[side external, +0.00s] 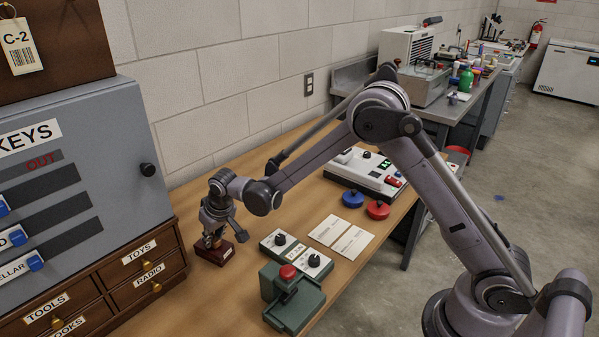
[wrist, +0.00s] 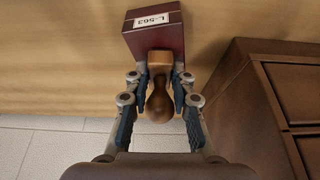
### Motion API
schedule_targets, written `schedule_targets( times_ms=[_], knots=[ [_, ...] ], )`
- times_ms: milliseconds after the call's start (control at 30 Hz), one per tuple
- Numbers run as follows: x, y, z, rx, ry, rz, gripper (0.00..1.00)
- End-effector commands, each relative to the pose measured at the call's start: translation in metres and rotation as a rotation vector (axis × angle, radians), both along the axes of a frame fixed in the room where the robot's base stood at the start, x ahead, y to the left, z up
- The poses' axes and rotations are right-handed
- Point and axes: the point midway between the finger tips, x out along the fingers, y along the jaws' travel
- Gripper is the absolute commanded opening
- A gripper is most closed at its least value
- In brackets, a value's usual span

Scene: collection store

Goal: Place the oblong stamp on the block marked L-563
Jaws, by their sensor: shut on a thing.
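In the wrist view, my gripper (wrist: 160,88) is shut on a wooden stamp (wrist: 160,103) with a rounded handle. The stamp's far end meets the dark red block (wrist: 152,37), which carries a white label reading L-563. In the side view, my gripper (side external: 213,232) is right over the block (side external: 224,251) on the table, and the stamp is mostly hidden between the fingers. The stamp appears upright over the block. Whether its base rests fully on the block or just above it, I cannot tell.
A wooden drawer unit (side external: 154,270) under a grey key cabinet (side external: 84,190) stands close to the left. A dial box (side external: 296,254), a green device with a red knob (side external: 292,300) and white cards (side external: 341,236) lie to the right. Table (side external: 205,194) behind the block is clear.

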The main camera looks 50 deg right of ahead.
Motion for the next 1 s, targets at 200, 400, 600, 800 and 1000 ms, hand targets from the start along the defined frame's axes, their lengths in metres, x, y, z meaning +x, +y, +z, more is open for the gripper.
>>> schedule_targets(
  times_ms=[200, 400, 600, 800, 1000],
  knots=[
    [0.000, 0.000, -0.003, 0.000, 0.000, 0.000, 0.26],
    [0.000, 0.000, -0.002, 0.000, 0.000, 0.000, 0.46],
    [0.000, 0.000, -0.001, 0.000, 0.000, 0.000, 0.46],
    [-0.005, 0.000, 0.014, 0.000, 0.000, 0.000, 0.46],
    [-0.018, 0.000, 0.043, 0.000, 0.000, 0.001, 0.46]
  ],
)
